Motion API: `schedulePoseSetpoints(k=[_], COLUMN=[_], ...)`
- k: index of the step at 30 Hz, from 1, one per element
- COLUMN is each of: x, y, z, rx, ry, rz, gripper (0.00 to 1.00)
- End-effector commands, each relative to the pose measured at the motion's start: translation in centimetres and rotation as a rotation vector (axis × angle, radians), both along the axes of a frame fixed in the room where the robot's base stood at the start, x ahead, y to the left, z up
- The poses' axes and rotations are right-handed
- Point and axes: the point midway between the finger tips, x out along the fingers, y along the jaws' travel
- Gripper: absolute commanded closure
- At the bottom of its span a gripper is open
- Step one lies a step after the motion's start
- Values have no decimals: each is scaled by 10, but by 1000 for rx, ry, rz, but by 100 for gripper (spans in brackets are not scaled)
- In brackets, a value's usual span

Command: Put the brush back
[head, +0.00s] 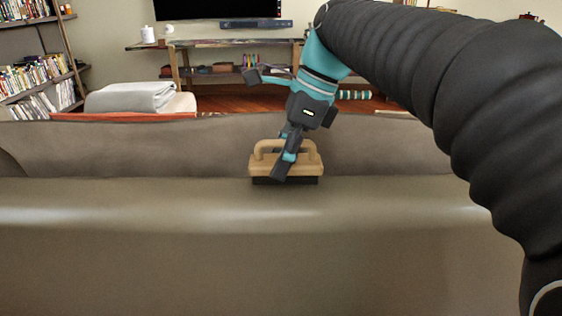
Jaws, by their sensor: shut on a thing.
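The brush (261,168) has a light wooden body with an arched handle and dark bristles underneath. It is at the middle of the head view, on or just above the top of the sofa back (120,205); I cannot tell whether the bristles touch it. My gripper (283,170) comes down from above and is shut on the brush, with a dark finger in front of its body. That finger and the teal joint hide part of the handle and body. The brush is about level.
A bookshelf (35,75) stands at the left. A folded grey blanket (130,97) lies on a seat beyond the sofa. A low wooden console (215,43) stands below a dark screen (215,8) at the far wall. The sofa top is clear left of the brush.

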Motion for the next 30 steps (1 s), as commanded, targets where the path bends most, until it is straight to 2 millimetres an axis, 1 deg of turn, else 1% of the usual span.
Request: schedulePoseSetpoints(k=[1, 4, 15, 16, 17, 18, 19, 27, 30], x=[-1, 0, 0, 0, 0, 0, 0, 0, 0], y=[0, 0, 0, 0, 0, 0, 0, 0, 0], z=[-7, -13, -16, -16, -16, -16, -16, -16, -12], rx=[0, 0, 0, 0, 0, 0, 0, 0, 0], ry=[1, 0, 0, 0, 0, 0, 0, 0, -1], rz=[-1, 0, 1, 1, 1, 1, 1, 1, 1], gripper=[97, 97, 97, 44, 37, 27, 21, 21, 21])
